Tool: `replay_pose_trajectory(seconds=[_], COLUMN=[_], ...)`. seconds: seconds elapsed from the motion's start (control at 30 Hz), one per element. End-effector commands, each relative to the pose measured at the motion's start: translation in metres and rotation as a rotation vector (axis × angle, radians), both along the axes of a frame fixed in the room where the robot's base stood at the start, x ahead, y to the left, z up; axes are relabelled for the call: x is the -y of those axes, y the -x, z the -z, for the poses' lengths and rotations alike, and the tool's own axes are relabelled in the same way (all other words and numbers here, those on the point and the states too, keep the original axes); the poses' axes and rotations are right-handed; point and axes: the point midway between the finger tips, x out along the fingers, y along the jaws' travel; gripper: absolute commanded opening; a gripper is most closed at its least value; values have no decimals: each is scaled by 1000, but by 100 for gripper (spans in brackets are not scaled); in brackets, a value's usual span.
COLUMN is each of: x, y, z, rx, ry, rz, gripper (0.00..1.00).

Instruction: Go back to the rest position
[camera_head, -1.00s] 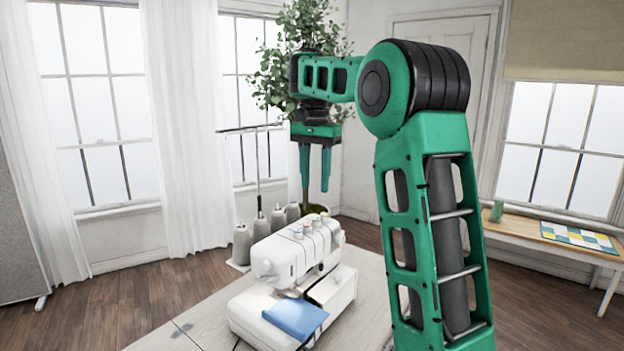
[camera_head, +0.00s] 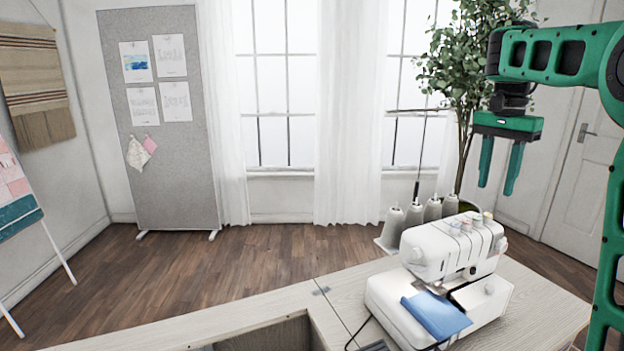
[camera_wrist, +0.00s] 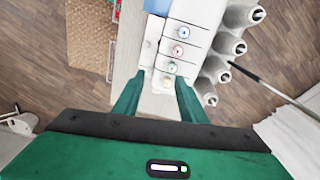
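My gripper (camera_head: 500,168) hangs at the upper right of the head view, fingers pointing down and apart, with nothing between them. A blue cloth (camera_head: 437,314) lies on the front of the machine and touches neither finger.
The machine stands on a pale wooden table (camera_head: 549,311). Thread cones (camera_head: 433,209) on a stand with a thin pole are behind it. A potted plant (camera_head: 450,75) stands by the window. A grey pinboard (camera_head: 161,190) is at the left, with open floor before it.

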Motion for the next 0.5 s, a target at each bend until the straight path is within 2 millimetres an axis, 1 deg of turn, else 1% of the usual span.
replay_pose_trajectory(seconds=[0.03,0.17,0.2,0.27,0.3,0.37,0.4,0.47,0.5], x=[2,7,8,8,8,5,3,-2,-6], y=[20,76,94,120,138,165,183,209,227], z=[3,22,30,42,51,65,76,93,105], rx=[-7,-25,-30,-36,-39,-42,-42,-41,-40], ry=[12,37,41,45,46,44,42,33,27], rz=[-23,-111,-138,-180,-207,-248,-278,-320,-348], gripper=[38,38,38,38,38,38,38,38,38])
